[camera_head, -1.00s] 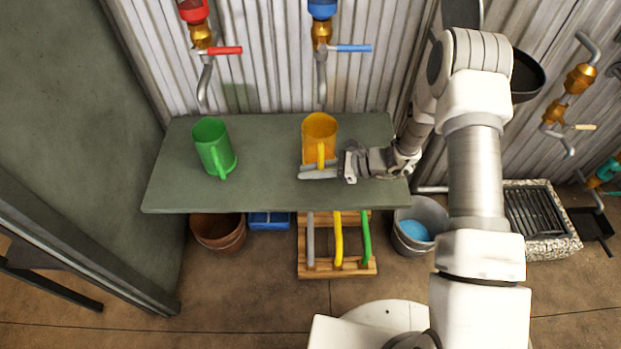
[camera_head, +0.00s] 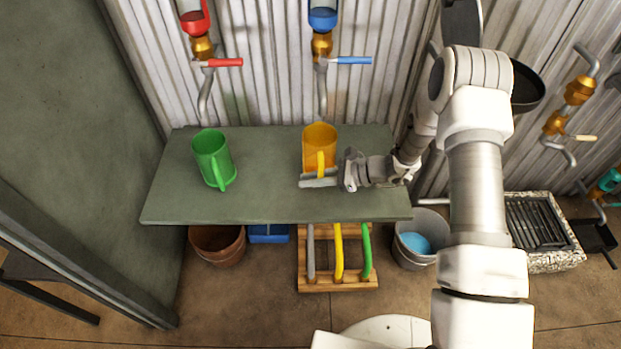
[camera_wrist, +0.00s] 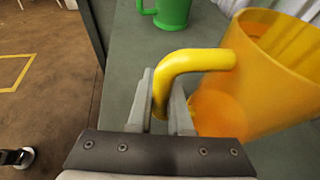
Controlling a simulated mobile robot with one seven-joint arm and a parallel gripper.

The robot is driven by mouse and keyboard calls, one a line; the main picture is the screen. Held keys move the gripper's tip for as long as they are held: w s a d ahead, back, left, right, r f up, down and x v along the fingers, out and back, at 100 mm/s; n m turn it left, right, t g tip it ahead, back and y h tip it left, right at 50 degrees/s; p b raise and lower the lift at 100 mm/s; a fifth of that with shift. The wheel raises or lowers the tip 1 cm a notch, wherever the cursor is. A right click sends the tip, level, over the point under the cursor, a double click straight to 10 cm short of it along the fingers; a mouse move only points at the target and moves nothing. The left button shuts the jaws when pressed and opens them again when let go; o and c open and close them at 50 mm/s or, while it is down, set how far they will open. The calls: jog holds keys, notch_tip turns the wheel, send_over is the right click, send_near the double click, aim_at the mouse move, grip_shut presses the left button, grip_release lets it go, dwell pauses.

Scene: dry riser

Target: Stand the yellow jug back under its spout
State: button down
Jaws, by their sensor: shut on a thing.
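The yellow jug (camera_head: 318,138) is over the right half of the grey-green shelf (camera_head: 265,195), with its open mouth up and its handle towards me. In the wrist view the jug (camera_wrist: 275,85) fills the right side. My gripper (camera_head: 320,177) is shut on the jug's handle; the fingers (camera_wrist: 163,90) stand on both sides of it. The jug is in front of and below the spout with the blue lever (camera_head: 322,90). I cannot tell whether its base touches the shelf. The other spout, with a red lever (camera_head: 205,95), hangs further left.
A green jug (camera_head: 213,158) stands on the shelf's left half, below the red-lever spout. Between the jugs the shelf is clear. Below are a brown pot (camera_head: 217,248), a wooden rack (camera_head: 337,285) and a metal bucket (camera_head: 413,258). A corrugated wall closes the back.

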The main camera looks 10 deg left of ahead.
jog(key=shift+f, duration=0.2)
jog(key=c, duration=0.8)
grip_release()
jog(key=shift+o, duration=0.2)
jog(key=p+v, duration=0.4)
jog(key=v, duration=1.3)
jog(key=shift+d+p, duration=0.25)
jog(key=shift+p, duration=0.1)
